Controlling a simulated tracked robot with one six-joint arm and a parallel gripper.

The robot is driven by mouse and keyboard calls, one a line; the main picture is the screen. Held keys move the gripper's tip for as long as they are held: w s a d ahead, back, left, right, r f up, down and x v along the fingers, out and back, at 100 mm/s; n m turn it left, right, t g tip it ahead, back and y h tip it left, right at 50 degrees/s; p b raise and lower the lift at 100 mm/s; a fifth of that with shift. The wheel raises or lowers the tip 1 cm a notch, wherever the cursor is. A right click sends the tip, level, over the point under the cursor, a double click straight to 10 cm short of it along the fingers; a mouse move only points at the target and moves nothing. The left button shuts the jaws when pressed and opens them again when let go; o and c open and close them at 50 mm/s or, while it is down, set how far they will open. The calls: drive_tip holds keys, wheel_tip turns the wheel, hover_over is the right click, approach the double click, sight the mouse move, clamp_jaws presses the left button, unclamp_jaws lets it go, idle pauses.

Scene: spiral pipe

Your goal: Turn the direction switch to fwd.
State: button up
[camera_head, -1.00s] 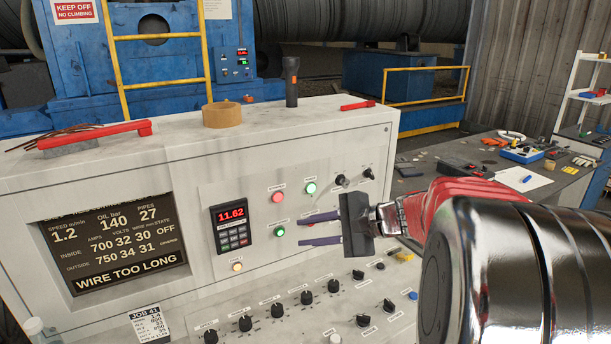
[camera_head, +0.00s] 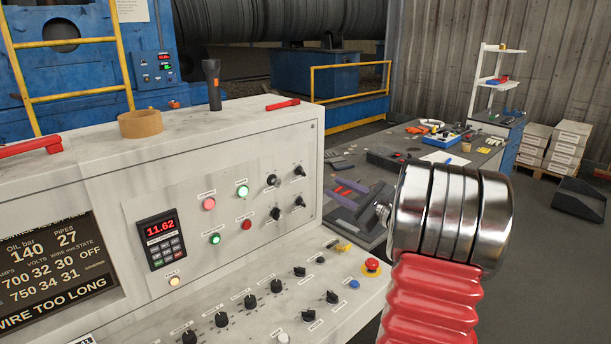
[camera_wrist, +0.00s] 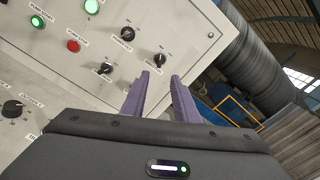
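Four small black rotary switches sit at the right end of the upright grey panel: upper left (camera_head: 272,181), upper right (camera_head: 299,171), lower left (camera_head: 276,214) and lower right (camera_head: 300,202). Their labels are too small to read, so I cannot tell which is the direction switch. My gripper (camera_head: 332,189) is open and empty, its purple fingers just right of the panel's edge in the head view. In the wrist view, the fingertips (camera_wrist: 160,75) point toward the panel, with one switch (camera_wrist: 160,59) just beyond them. The fourth switch seems hidden behind a finger.
A sloping desk with several black knobs (camera_head: 250,301) and a red emergency button (camera_head: 372,266) lies below the panel. A tape roll (camera_head: 140,123) and flashlight (camera_head: 212,85) stand on top. A cluttered workbench (camera_head: 400,160) is behind my gripper.

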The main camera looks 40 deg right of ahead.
sight(303, 173)
drive_tip(key=shift+w, duration=0.15)
drive_tip(key=w, duration=1.3)
drive_tip(key=shift+w+a, duration=0.25)
drive_tip(key=shift+w, duration=0.05)
drive_tip(key=c, duration=0.6)
drive_tip(key=shift+a+f, duration=0.1)
drive_tip(key=shift+a, duration=0.1)
clamp_jaws()
drive_tip(key=shift+d, duration=0.15)
